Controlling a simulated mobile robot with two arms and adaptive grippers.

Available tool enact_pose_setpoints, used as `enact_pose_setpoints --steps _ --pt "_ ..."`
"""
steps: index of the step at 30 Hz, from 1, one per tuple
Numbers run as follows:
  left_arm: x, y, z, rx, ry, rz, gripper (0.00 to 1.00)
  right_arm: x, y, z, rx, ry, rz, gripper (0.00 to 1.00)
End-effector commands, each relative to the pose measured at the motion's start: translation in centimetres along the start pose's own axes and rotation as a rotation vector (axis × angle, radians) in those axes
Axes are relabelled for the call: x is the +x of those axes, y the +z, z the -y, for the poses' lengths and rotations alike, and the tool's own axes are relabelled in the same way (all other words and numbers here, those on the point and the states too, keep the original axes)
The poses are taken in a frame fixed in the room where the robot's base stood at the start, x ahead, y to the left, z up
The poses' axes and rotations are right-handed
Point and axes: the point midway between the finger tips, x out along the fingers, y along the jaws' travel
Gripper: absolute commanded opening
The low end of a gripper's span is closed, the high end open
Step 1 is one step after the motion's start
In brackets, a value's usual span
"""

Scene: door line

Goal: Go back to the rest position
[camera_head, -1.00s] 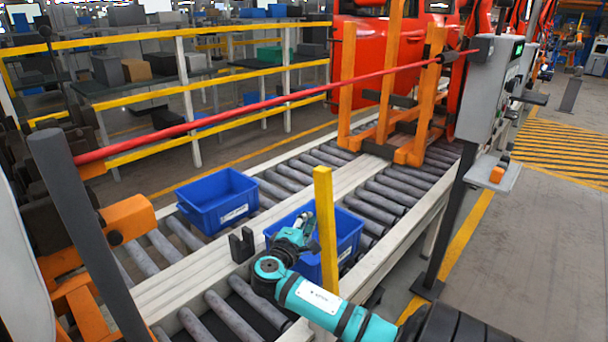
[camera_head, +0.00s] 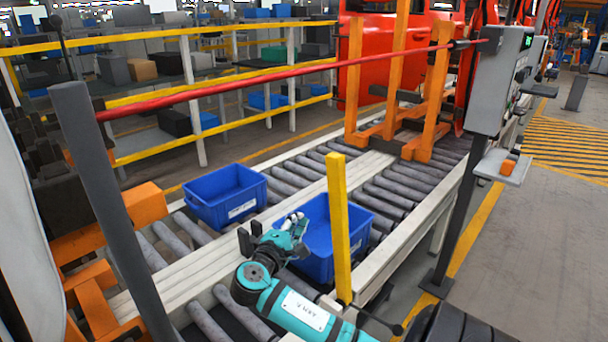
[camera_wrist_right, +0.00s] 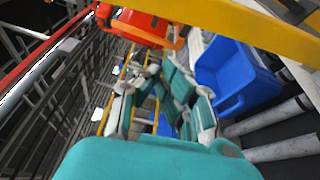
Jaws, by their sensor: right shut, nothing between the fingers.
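My right arm (camera_head: 295,312) is teal and reaches in from the bottom of the head view. It bends at a round joint over the near side of the roller line. My right gripper (camera_head: 299,222) is shut and empty, just in front of the right blue bin (camera_head: 322,262). Its fingers look small there, and I cannot tell whether they touch the bin. In the right wrist view the gripper (camera_wrist_right: 165,75) shows in the middle, with a blue bin (camera_wrist_right: 235,75) to its right. My left gripper is not in view.
A yellow post (camera_head: 337,225) stands close to the right of my arm. A red bar (camera_head: 290,80) crosses above the rollers. Another blue bin (camera_head: 225,196) sits farther left. A grey control box (camera_head: 500,85) stands at the right; the floor (camera_head: 540,240) beyond is open.

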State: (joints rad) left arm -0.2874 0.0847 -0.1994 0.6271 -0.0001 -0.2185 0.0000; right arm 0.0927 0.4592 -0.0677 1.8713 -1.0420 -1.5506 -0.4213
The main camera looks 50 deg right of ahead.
Motion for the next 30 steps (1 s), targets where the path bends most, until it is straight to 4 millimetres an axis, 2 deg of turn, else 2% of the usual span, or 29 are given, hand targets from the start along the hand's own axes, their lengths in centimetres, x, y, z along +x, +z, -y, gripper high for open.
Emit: enact_pose_setpoints --steps 6,25,28,30 --pt "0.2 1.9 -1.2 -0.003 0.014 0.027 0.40 -1.4 -0.1 -0.1 0.002 0.000 -0.002 0.00" --pt "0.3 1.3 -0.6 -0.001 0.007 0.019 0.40 -1.6 -0.1 0.1 0.002 -0.005 -0.006 0.00" --pt "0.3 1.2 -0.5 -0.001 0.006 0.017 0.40 -2.5 -0.1 1.9 0.014 -0.061 -0.038 0.00" --pt "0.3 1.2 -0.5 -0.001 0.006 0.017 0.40 -4.0 -0.1 4.5 0.034 -0.150 -0.084 0.00"
